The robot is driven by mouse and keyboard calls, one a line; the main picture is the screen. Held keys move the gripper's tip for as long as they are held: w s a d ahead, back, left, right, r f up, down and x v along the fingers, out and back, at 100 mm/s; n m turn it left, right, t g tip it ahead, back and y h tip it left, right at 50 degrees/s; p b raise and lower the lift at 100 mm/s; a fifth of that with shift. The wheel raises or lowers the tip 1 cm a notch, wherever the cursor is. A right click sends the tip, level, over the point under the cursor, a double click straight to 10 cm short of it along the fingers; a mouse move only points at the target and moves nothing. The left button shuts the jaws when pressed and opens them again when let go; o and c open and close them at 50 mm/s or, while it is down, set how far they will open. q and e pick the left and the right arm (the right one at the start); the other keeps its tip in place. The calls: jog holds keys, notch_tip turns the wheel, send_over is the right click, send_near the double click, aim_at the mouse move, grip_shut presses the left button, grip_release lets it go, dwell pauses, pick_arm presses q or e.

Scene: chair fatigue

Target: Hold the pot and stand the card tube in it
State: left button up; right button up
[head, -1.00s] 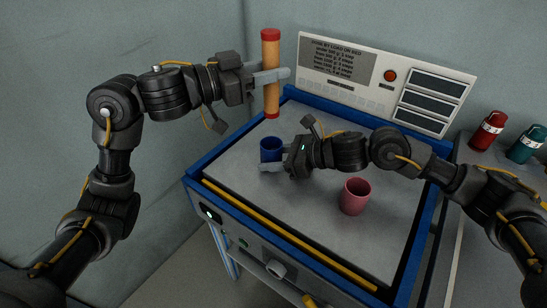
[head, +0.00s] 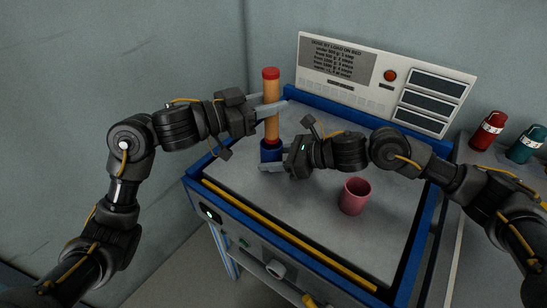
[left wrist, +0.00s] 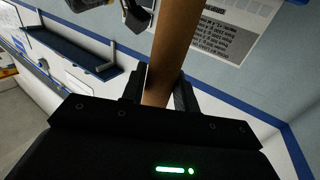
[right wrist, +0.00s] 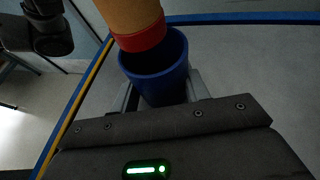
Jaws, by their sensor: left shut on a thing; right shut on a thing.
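The card tube (head: 271,93) is tan with red ends and stands upright. My left gripper (head: 276,107) is shut on it around the middle; the tube also runs between the fingers in the left wrist view (left wrist: 172,50). The dark blue pot (head: 271,153) stands on the grey bed, with my right gripper (head: 268,167) shut on it. In the right wrist view the blue pot (right wrist: 160,85) sits between the fingers. The tube's lower red end (right wrist: 142,40) is at the pot's mouth, towards its far left rim. I cannot tell how far inside it is.
A pink cup (head: 355,197) stands on the bed (head: 310,215), right of my right gripper. A panel with printed text and a red button (head: 390,75) rises at the back. Red (head: 487,130) and teal (head: 525,145) containers stand at the far right. The bed's front is clear.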

aim_at(270, 119)
pick_arm(q)
jog(key=shift+f, duration=2.1)
pick_arm(e)
jog(key=shift+f, duration=0.15)
pick_arm(q)
jog(key=o, duration=1)
jog(key=shift+o, duration=0.2)
jog(key=v, duration=1.2)
jog(key=shift+s+r, duration=0.1)
jog(key=shift+s, duration=0.05)
